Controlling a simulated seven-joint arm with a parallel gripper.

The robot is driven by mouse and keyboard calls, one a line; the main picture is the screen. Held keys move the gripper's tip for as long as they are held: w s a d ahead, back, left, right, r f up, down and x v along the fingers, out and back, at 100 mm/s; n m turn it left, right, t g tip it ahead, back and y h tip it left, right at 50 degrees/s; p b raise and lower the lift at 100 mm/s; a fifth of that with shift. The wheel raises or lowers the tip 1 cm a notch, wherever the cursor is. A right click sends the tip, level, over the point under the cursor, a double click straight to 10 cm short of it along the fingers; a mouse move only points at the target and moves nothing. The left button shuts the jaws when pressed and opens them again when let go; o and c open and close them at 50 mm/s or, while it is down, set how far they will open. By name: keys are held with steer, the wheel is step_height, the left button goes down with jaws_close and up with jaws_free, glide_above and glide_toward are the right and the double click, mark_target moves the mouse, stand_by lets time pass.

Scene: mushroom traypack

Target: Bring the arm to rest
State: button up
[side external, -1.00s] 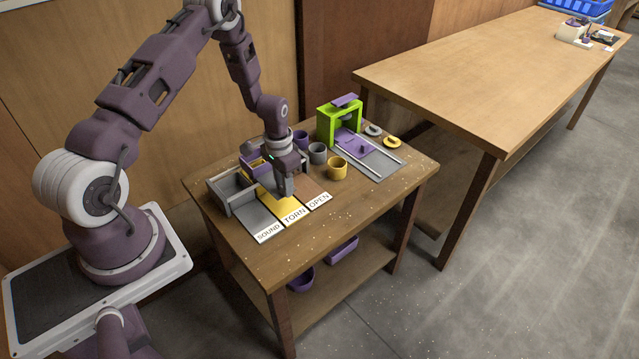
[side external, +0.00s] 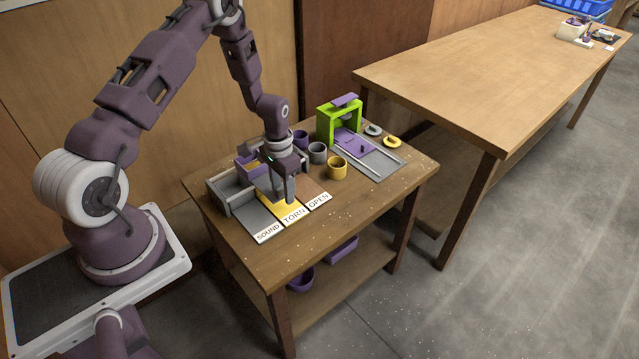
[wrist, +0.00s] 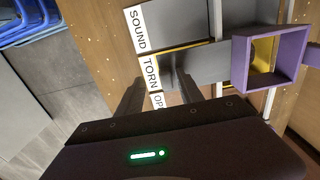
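My gripper (side external: 283,197) hangs over the yellow TORN mat (side external: 291,209) on the small wooden table, fingers pointing down. In the wrist view my gripper (wrist: 157,76) has its two fingers apart, with nothing seen held between them. The SOUND label (wrist: 138,29) and TORN label (wrist: 150,73) show beyond the fingers; the OPEN label (side external: 319,201) is partly hidden in the wrist view. A purple open box (wrist: 240,62) with yellow inside lies to the right there. The exact height of the fingertips above the mat is hard to tell.
A grey bin (side external: 224,193) stands behind the mats. A yellow cup (side external: 337,170), a grey cup (side external: 318,153) and a purple cup (side external: 300,139) stand near my gripper. A green frame (side external: 326,121) stands at the back. The table's front strip is clear.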

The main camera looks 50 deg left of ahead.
steer(key=shift+w+r, duration=0.1)
steer(key=shift+r, duration=1.2)
